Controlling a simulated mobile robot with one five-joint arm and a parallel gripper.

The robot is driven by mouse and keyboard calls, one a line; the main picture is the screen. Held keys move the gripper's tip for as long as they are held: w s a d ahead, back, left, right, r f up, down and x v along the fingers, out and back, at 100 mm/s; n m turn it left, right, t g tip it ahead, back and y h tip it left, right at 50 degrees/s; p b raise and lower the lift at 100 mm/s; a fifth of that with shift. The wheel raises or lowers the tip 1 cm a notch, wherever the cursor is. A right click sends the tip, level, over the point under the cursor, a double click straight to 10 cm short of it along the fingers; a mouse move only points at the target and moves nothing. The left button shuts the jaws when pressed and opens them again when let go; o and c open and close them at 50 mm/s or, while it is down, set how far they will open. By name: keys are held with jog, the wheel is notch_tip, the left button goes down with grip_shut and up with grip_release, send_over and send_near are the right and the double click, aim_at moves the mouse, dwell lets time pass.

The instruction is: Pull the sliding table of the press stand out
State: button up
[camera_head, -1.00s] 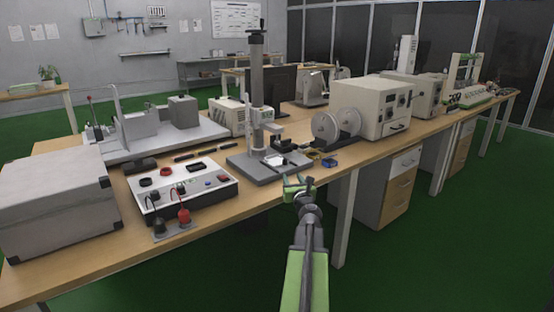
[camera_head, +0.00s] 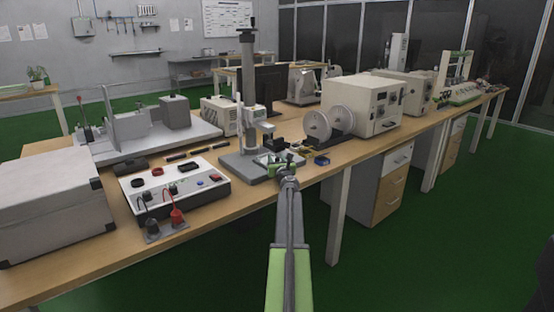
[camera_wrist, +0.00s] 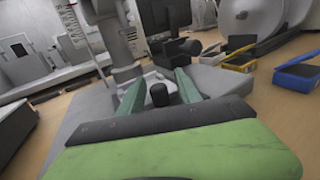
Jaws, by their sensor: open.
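The press stand (camera_head: 247,95) stands upright on the wooden bench, with a grey column on a flat base (camera_head: 237,163). Its column also shows in the wrist view (camera_wrist: 113,32). The sliding table (camera_wrist: 151,77) is a small light plate on the base, partly hidden by my fingers. A dark round knob (camera_wrist: 159,94) shows at its near side. My gripper (camera_head: 285,160) is open over the front of the base. In the wrist view its two green fingers (camera_wrist: 160,82) lie on either side of the knob, apart from it as far as I can tell.
A yellow bin (camera_wrist: 222,73) and a blue bin (camera_head: 321,160) lie right of the stand. A white control box (camera_head: 173,184) with a red plug is at its left. A machine with round discs (camera_head: 317,125) stands behind right. The floor before the bench is clear.

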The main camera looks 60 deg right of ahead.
jog(key=shift+w+d, duration=0.25)
grip_shut()
jog(key=shift+s, duration=0.1)
dwell(1.2)
